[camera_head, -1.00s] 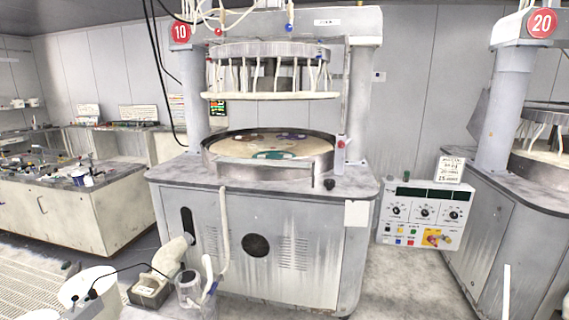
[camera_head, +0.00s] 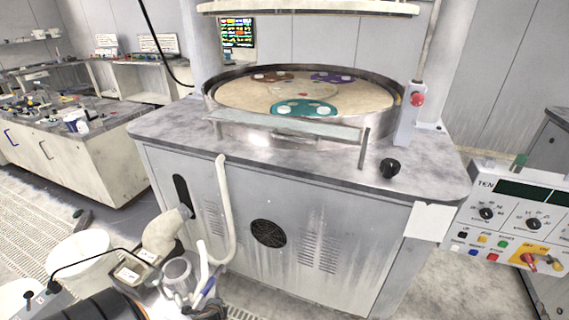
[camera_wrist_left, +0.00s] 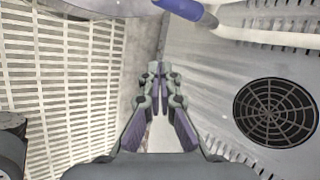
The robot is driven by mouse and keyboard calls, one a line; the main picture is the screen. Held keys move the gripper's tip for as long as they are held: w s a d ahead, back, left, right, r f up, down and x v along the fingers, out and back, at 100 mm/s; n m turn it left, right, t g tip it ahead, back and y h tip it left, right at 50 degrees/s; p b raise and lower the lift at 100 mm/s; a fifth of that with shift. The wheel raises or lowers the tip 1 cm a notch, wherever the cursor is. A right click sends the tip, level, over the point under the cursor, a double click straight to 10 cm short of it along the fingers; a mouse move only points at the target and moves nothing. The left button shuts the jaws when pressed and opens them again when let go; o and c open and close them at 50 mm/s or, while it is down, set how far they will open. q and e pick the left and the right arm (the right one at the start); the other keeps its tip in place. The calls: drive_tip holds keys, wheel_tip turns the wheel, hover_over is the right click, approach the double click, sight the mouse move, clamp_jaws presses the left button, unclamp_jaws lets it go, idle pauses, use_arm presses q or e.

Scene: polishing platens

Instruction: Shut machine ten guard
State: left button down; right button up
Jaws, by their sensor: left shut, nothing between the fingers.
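Machine ten (camera_head: 275,235) is a grey cabinet with a round platen (camera_head: 345,98) on top. The platen carries brown, purple and teal carriers inside a metal rim. What looks like the guard is a pale flat rail (camera_head: 290,127) across the front of the platen, with a thin upright piece at its right end. I cannot tell for sure how far it is open. My left gripper (camera_wrist_left: 158,70) is shut and empty in the left wrist view, pointing down by the cabinet's vented front (camera_wrist_left: 225,90). My right gripper is not in view.
A control panel marked TEN (camera_head: 520,215) hangs at the right. A black knob (camera_head: 390,168) and a red button (camera_head: 417,99) are on the machine's right side. A white hose (camera_head: 224,205), a clear jug (camera_head: 178,272) and a white bucket (camera_head: 80,252) stand at the lower left.

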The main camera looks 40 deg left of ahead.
use_arm(q)
drive_tip(key=w+a+r+m+t+y+b, duration=0.3)
drive_tip(key=w+r+m+t+b, duration=0.35)
drive_tip(key=w+r, duration=1.05)
drive_tip(key=d+r+m+t+h+b, duration=0.2)
drive_tip(key=d+r+m+t, duration=0.5)
drive_tip(key=r, duration=0.8)
drive_tip(key=d+r+m+t+h+b, duration=0.15)
drive_tip(key=d+r+m+t, duration=0.55)
drive_tip(key=r, duration=0.8)
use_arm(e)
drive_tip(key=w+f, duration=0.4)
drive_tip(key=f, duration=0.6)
use_arm(q)
drive_tip(key=w+r+m+g+p, duration=0.1)
drive_tip(key=w+r+g+p, duration=0.1)
drive_tip(key=w+r, duration=0.6)
drive_tip(key=shift+w+r+p, duration=0.3)
drive_tip(key=shift+w+r, duration=0.1)
drive_tip(key=shift+w, duration=0.15)
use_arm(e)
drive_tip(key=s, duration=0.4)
use_arm(q)
drive_tip(key=shift+g+y, duration=0.25)
